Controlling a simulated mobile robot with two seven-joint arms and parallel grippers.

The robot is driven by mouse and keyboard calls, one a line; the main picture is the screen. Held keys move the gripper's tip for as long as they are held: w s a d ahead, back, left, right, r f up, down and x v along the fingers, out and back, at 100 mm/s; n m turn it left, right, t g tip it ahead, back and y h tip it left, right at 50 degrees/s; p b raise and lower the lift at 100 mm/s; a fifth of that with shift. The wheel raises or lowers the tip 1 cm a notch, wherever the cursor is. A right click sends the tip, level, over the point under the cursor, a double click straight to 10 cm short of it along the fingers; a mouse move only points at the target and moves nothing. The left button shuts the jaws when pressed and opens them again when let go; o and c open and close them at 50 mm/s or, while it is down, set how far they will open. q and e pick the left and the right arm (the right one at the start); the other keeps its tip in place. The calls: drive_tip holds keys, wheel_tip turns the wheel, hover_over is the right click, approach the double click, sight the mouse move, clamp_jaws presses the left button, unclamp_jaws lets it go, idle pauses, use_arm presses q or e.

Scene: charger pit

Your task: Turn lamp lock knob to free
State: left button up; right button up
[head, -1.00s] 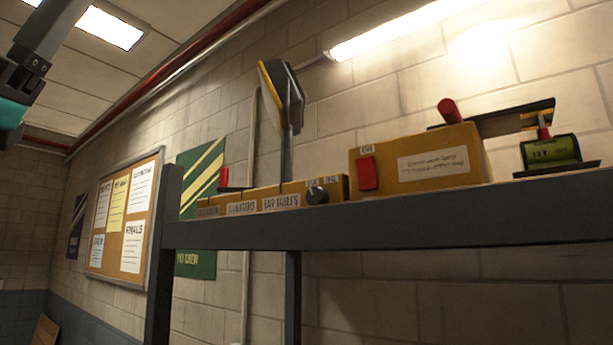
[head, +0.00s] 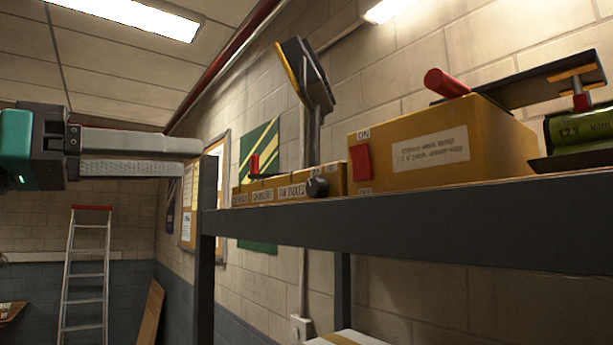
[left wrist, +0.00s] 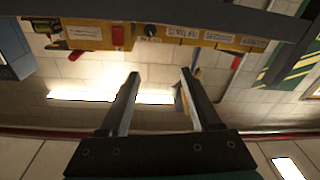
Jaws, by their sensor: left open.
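The black round lock knob (head: 318,186) sits on the front of a low yellow labelled box (head: 291,191) on the dark shelf. In the left wrist view the knob (left wrist: 151,31) shows upside down, beyond the fingertips. A dark lamp head (head: 303,72) with a yellow edge stands on a post behind the box. My left gripper (head: 197,158) is open and empty, left of the box with clear space between it and the knob. In the left wrist view its fingers (left wrist: 160,74) are spread apart. My right gripper is out of view.
A larger yellow box (head: 440,150) with a red switch (head: 361,162) stands right of the knob. A green battery cylinder (head: 585,128) lies farther right. The shelf's grey front beam (head: 420,228) runs below. A ladder (head: 88,265) leans at the far wall.

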use_arm(q)
drive_tip(key=s+f+g, duration=0.1)
drive_tip(key=p, duration=0.5)
approach(311, 187)
drive_tip(key=shift+g, duration=0.3)
drive_tip(key=x, duration=0.6)
drive_tip(key=shift+w+d+r, duration=0.2)
drive_tip(key=shift+w+d, duration=0.4)
drive_tip(key=shift+d, duration=0.1)
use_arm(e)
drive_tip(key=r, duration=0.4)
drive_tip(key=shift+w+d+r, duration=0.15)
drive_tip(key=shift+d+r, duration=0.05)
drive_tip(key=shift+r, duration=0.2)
use_arm(q)
drive_tip(key=shift+c, duration=0.5)
clamp_jaws()
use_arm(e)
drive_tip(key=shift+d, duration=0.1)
